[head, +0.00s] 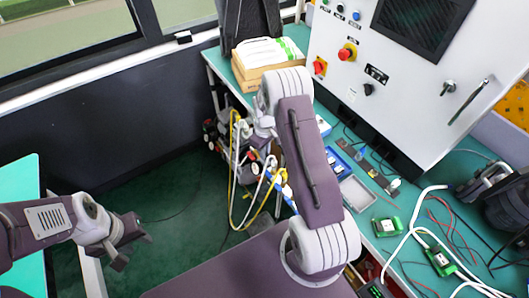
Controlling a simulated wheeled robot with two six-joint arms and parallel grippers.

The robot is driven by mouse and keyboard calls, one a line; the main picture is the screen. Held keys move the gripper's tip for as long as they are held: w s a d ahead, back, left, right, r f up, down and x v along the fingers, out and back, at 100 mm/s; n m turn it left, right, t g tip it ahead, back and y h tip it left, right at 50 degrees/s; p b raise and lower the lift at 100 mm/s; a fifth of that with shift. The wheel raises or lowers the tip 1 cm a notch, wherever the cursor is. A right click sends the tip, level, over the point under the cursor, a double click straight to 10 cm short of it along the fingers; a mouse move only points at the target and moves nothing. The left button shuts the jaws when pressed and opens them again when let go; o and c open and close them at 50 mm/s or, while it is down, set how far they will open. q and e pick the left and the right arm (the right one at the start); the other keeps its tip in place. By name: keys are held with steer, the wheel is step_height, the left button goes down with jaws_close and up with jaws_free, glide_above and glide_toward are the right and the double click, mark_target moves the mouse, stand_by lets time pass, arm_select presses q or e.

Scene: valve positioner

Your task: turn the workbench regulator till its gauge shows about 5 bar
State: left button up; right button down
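I cannot make out the regulator or its gauge for certain in the head view. Small fittings (388,186) sit on the green workbench (385,243), too small to read. My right arm crosses the middle of the view and hides part of the bench. My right gripper (262,128) shows small at the bench's left edge, partly behind the arm; its fingers cannot be told apart. My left gripper (135,252) is at the lower left, over the dark green floor and away from the bench. Its fingers look apart with nothing between them.
A white control cabinet (400,75) with knobs and a red emergency stop stands on the bench. A wooden box (262,63) is at the far end. Yellow and white hoses (237,180) hang off the left edge. Cables and green modules (440,260) lie at right.

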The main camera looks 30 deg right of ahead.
steer(key=shift+m, duration=0.4)
steer(key=m+p, duration=0.1)
steer(key=m, duration=0.2)
steer(key=shift+r+m, duration=0.1)
steer(key=shift+m, duration=0.2)
steer(key=shift+m+p, duration=0.45)
steer(key=shift+m, duration=1.75)
steer(key=c, duration=1.5)
jaws_free()
